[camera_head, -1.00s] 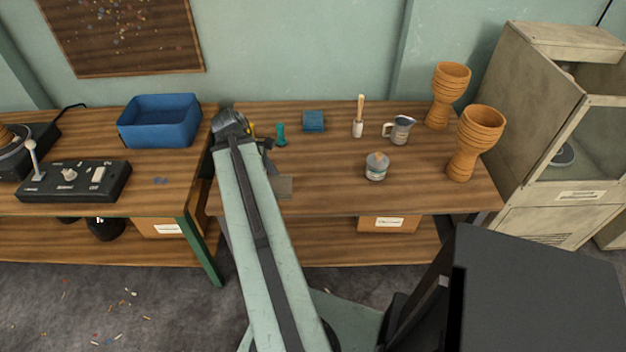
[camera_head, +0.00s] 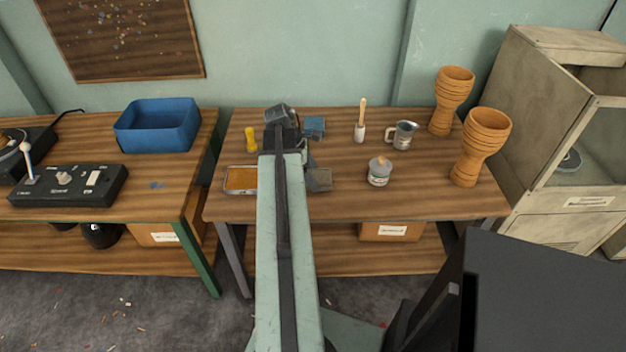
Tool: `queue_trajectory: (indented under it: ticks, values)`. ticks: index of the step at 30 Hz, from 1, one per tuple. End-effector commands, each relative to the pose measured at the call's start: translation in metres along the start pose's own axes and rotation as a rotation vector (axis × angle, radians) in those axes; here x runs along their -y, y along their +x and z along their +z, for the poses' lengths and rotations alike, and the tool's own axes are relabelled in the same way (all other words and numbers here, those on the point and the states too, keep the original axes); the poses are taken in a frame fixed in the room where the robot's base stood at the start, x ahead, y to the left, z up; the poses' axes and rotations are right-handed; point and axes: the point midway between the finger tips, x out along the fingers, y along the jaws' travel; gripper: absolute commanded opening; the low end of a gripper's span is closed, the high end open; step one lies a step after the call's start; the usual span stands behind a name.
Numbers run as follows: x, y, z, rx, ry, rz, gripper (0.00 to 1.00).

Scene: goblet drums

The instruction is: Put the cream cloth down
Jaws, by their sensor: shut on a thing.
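I cannot tell whether the cloth touches the table top (camera_head: 345,200).
A tray (camera_head: 240,180) and a yellow peg (camera_head: 251,139) stand left of my arm. A blue pad (camera_head: 314,126) lies behind the gripper. A lidded jar (camera_head: 379,172), brush (camera_head: 361,122), metal jug (camera_head: 404,135) and two goblet drums (camera_head: 481,147) (camera_head: 452,101) stand to the right.

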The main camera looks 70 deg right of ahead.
Motion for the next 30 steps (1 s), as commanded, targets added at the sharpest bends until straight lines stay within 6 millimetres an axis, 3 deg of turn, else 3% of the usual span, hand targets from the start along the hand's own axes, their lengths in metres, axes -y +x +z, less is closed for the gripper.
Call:
queue_trajectory:
  ticks: [1, 11, 12, 14, 25, 30]
  values:
    - [0.0, 0.009, -0.004, 0.0, 0.0, 0.0, 0.4]
    - [0.0, 0.008, -0.004, 0.0, -0.001, 0.0, 0.4]
    - [0.0, 0.008, -0.004, 0.0, -0.001, 0.0, 0.78]
    - [0.0, 0.007, -0.004, 0.0, -0.001, 0.0, 0.94]
    - [0.0, 0.004, -0.003, 0.0, -0.001, 0.001, 0.94]
    - [0.0, -0.014, -0.001, 0.0, -0.002, 0.001, 0.94]
